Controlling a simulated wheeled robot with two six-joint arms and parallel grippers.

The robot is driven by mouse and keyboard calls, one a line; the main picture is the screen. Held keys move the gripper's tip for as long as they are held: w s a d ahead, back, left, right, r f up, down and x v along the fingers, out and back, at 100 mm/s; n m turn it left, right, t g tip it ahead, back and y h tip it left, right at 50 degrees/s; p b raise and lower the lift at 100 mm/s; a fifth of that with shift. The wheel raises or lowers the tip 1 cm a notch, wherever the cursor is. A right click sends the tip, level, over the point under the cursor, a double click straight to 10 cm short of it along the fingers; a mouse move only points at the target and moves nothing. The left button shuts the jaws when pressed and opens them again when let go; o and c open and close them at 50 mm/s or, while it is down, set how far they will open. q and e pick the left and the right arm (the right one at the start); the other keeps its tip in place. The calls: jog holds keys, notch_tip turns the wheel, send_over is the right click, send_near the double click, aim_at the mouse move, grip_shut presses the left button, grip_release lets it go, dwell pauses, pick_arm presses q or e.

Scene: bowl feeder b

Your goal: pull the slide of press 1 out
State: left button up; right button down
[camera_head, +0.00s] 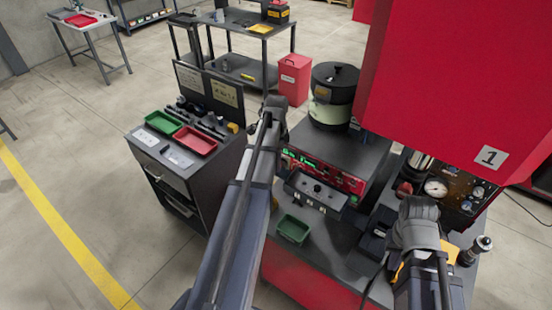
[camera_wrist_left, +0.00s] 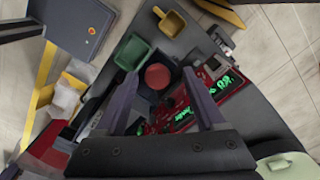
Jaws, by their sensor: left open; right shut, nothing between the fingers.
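Press 1 (camera_head: 455,85) is the large red machine at the upper right, with a number 1 plate on its face. Its dark lower works, with a gauge, show beneath the red housing. I cannot clearly make out the slide; dark parts near my right wrist are partly covered by my arm. My right gripper (camera_head: 380,242) is low in front of the press, shut with nothing seen in it. My left arm reaches up mid-picture towards the feeder. In the left wrist view my left gripper (camera_wrist_left: 159,76) is open and empty, above a round red part.
The bowl feeder (camera_head: 334,95) stands behind a control unit (camera_head: 325,172) with green digits. A green tray (camera_head: 293,229) sits in front. A cart (camera_head: 190,150) with green and red trays is at left. A red bin (camera_head: 294,78) stands behind.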

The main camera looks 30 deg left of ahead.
pick_arm(q)
notch_tip(320, 180, up, 7)
jog(key=p, duration=0.7)
jog(key=shift+r, duration=0.2)
jog(key=shift+f, duration=0.1)
jog(key=s+d+n, duration=0.4)
jog(key=s+d, duration=0.1)
jog(key=d, duration=0.7)
jog(key=s+d+n, duration=0.4)
jog(key=d+n, duration=0.1)
jog(key=d, duration=0.6)
jog(key=s+d+f+m+b, duration=0.1)
jog(key=s+d+f+b, duration=0.1)
jog(key=d+f+b, duration=0.2)
jog(key=s+d+f+m+b, duration=0.1)
jog(key=d+f+b, duration=0.3)
jog(key=f+b, duration=0.7)
jog(key=s+d+f+m+y+b, duration=0.1)
jog(key=s+d+f+b, duration=0.2)
jog(key=f+b, duration=0.5)
jog(key=shift+d, duration=0.4)
jog(key=shift+c, duration=0.2)
